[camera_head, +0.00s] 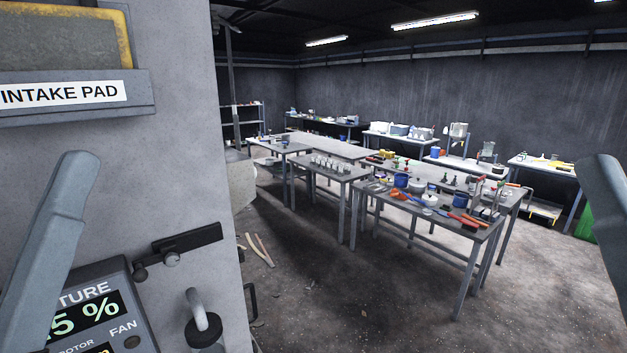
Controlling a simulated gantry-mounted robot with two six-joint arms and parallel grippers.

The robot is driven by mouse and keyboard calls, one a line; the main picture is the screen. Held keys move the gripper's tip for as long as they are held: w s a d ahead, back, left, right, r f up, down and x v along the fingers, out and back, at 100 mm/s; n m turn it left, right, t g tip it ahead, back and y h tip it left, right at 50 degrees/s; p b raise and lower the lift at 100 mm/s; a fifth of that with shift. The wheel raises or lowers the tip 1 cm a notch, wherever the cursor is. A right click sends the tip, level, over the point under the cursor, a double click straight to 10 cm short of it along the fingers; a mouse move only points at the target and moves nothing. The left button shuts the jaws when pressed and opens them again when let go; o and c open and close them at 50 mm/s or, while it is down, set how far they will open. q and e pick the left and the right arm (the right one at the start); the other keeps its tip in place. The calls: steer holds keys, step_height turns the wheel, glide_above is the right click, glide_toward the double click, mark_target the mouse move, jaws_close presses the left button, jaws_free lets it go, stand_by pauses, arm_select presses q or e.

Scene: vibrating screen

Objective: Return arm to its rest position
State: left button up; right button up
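One of my arm links (50,240) comes in at the left edge, in front of a grey machine cabinet (185,110). Another of my arm links (605,205) shows at the right edge. Neither gripper shows in the head view, so I cannot see whether they hold anything. The cabinet carries a shelf labelled "INTAKE PAD" (65,95) at the upper left. A display panel (95,305) with green digits and the word "FAN" is at the lower left, partly covered by my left arm link.
More tables stand behind. Sticks (262,250) lie on the floor. Open floor (350,300) lies between cabinet and benches.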

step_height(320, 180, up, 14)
steer(key=p, duration=1.1)
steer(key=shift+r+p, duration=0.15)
steer(key=shift+p, duration=0.25)
